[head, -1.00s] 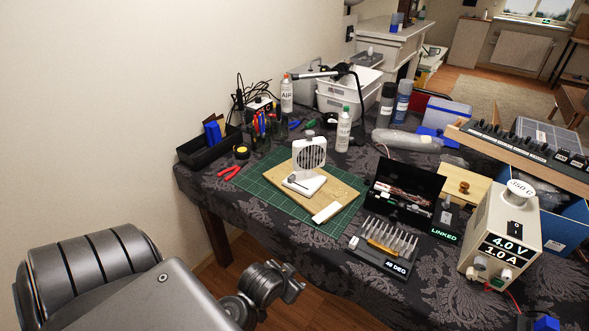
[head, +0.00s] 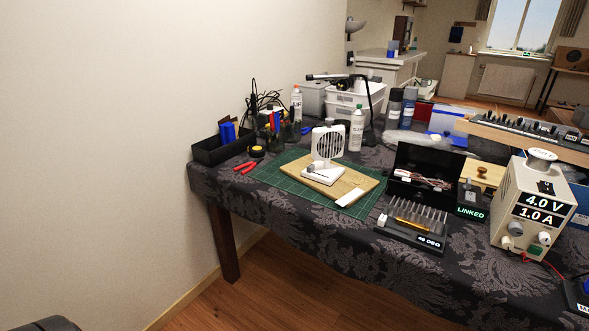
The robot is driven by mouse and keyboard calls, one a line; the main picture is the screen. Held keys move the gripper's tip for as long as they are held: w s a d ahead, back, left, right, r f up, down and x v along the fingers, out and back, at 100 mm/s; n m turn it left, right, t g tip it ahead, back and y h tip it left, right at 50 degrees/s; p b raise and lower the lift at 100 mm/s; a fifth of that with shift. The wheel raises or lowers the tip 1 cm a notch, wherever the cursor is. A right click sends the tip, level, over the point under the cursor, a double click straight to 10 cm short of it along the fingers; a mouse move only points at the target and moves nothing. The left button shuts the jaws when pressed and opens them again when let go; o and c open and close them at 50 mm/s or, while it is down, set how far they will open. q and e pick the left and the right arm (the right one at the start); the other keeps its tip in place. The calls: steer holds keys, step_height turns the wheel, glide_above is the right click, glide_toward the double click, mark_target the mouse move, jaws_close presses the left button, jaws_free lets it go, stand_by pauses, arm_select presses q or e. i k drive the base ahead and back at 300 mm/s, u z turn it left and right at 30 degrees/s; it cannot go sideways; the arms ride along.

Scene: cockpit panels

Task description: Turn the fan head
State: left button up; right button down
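A small white fan stands on a wooden board (head: 360,184) on the green cutting mat (head: 283,182). Its square fan head (head: 328,143) with a dark slotted grille is upright and faces toward the front. Its flat white base (head: 323,175) lies on the board with a small knob-like part on it. Neither of my grippers shows in the head view. Only a dark piece of my own body shows at the bottom left corner.
A black open case (head: 425,172) and a bit rack (head: 413,228) stand right of the fan, with a power supply (head: 530,205) beyond. A black bin (head: 221,148) and red pliers (head: 246,167) lie left. Bottles stand behind. Floor before the table is clear.

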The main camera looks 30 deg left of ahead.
mark_target(328, 142)
steer(key=u, duration=0.25)
steer(key=k, duration=0.6)
steer(key=z, duration=0.4)
steer(key=i, duration=1.6)
steer(key=u, duration=2.45)
steer(key=k, duration=1)
steer(key=z, duration=1)
